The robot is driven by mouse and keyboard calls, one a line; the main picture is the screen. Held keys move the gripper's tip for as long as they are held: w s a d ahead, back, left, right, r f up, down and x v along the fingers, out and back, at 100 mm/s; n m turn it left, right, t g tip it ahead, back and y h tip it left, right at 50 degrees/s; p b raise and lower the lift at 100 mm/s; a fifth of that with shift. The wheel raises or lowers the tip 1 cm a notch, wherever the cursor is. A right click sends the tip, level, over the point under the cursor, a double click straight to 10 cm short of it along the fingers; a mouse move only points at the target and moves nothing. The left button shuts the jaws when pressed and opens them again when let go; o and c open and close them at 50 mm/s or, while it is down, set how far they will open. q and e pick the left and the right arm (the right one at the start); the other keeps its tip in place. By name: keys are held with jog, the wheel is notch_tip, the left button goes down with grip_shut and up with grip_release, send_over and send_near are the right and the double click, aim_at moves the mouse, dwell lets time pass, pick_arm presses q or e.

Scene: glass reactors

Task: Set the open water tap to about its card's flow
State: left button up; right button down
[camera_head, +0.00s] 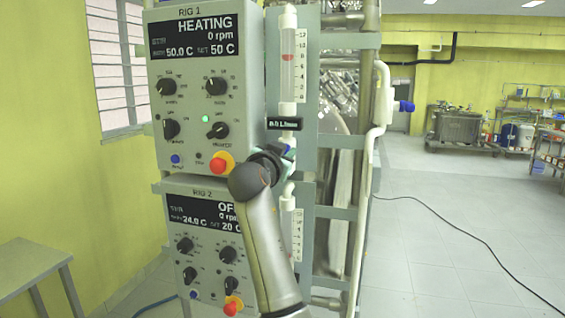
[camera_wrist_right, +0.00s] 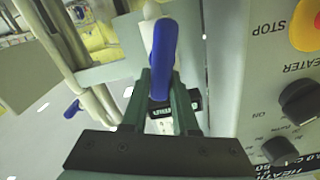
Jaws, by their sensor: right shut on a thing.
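My right gripper (camera_head: 283,152) is at the pipe under the upper flow tube (camera_head: 288,75), beside the rig 1 panel. In the right wrist view its fingers (camera_wrist_right: 164,98) are shut on a blue tap handle (camera_wrist_right: 163,55). In the head view my wrist hides most of that handle. A red float (camera_head: 288,57) sits in the upper half of the tube, near what looks like the 8 mark. A small black card (camera_head: 285,123) below the tube reads roughly 8.0 L/min, though blurred. My left gripper is not in view.
The rig 1 panel (camera_head: 190,100) shows HEATING, with a red stop button (camera_head: 221,162) close to my right wrist. The rig 2 panel (camera_head: 180,235) is below. Another blue handle (camera_head: 405,106) sticks out from a white pipe at right. A cable crosses open floor.

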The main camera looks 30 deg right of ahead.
dwell(0.3)
jog(key=c, duration=0.7)
grip_release()
jog(key=shift+s, duration=0.1)
jog(key=shift+s+a, duration=0.2)
jog(key=shift+a, duration=0.15)
jog(key=shift+b+v, duration=1.5)
jog(key=shift+v, duration=4.3)
